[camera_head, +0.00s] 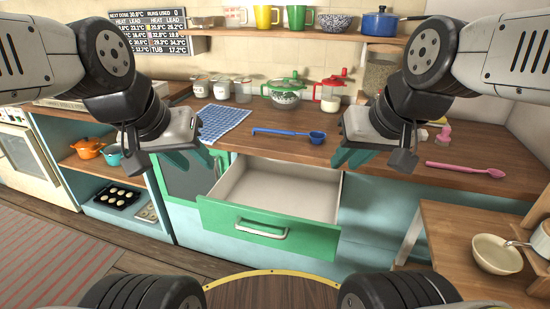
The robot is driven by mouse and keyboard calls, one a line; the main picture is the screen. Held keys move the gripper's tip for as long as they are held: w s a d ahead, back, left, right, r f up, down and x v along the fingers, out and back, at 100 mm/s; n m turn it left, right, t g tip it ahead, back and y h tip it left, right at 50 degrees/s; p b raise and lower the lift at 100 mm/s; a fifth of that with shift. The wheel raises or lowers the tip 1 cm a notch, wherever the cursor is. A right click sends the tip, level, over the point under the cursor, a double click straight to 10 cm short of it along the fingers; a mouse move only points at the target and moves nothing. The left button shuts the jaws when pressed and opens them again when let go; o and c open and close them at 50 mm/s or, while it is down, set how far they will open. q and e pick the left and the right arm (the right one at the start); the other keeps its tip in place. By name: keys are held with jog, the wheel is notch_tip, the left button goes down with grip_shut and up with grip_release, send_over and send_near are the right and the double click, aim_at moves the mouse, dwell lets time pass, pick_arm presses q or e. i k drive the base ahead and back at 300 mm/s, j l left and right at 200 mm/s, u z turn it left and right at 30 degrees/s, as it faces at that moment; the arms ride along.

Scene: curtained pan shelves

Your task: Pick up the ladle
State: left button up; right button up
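A blue ladle (283,133) lies on the wooden counter, above the open green drawer. Its round bowl is at the right end and its handle points left. My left gripper (190,160) hangs to the left of the ladle, apart from it, with its teal fingers spread and nothing between them. My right gripper (352,158) is to the right of the ladle's bowl, also apart, with its fingers spread and empty.
The green drawer (268,226) is pulled out and looks empty. A pink spoon (465,169) lies on the right of the counter. A cream bowl (497,254) is lower right.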

aim_at(317, 138)
jog(key=i+j+z, duration=0.1)
jog(key=i+j, duration=0.2)
jog(key=i, duration=0.15)
jog(key=i+j+z, duration=0.1)
jog(key=i+j, duration=0.25)
jog(key=i, duration=0.05)
